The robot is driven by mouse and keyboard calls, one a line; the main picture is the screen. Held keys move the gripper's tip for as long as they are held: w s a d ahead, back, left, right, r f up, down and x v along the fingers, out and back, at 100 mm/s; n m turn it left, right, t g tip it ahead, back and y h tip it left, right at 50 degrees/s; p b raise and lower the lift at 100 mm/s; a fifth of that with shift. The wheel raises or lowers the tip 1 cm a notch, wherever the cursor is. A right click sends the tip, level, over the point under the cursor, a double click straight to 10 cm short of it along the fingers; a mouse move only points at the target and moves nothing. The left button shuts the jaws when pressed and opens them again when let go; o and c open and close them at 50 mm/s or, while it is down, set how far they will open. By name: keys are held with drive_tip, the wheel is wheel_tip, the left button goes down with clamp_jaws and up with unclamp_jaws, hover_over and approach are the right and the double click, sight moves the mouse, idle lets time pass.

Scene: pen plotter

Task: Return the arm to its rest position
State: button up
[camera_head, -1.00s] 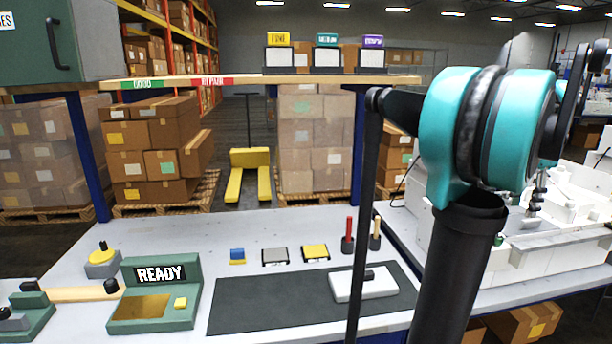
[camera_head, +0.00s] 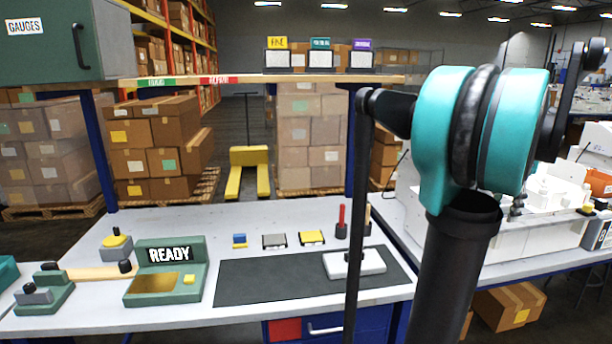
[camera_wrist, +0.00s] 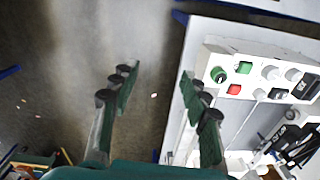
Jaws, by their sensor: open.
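In the wrist view my gripper (camera_wrist: 160,88) is open, its two dark green fingers spread apart with nothing between them. Bare grey floor shows between and beyond the fingers. The right finger overlaps the edge of a white machine (camera_wrist: 215,55) with green and red buttons; I cannot tell how far apart they are in depth. In the head view my teal and black arm stands at the right of the picture, and the gripper itself is not seen there.
The white machine also shows in the head view (camera_head: 545,215) on the right-hand table. A workbench (camera_head: 215,225) holds a READY device (camera_head: 165,275), a dark mat (camera_head: 290,285), a white block (camera_head: 355,263) and small coloured pieces. A shelf (camera_head: 240,80) spans above. Open floor (camera_wrist: 75,60) lies left of the machine.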

drive_tip(key=w+a+f+n+t, duration=0.1)
drive_tip(key=w+a+f+n, duration=0.1)
drive_tip(key=a+f+n, duration=0.55)
drive_tip(key=w+a+f+n+t, duration=0.1)
drive_tip(key=w+a+f+n, duration=0.15)
drive_tip(key=a+f, duration=0.85)
drive_tip(key=s+a+f+n+t, duration=0.1)
drive_tip(key=s+a+f+n, duration=0.3)
drive_tip(key=a, duration=0.5)
drive_tip(key=s+a+f+n+t, duration=0.1)
drive_tip(key=s+a+f+n, duration=0.3)
drive_tip(key=a, duration=0.6)
wheel_tip(320, 180, down, 2)
drive_tip(key=shift+s+f, duration=0.2)
drive_tip(key=shift+s, duration=0.55)
drive_tip(key=shift+d, duration=0.1)
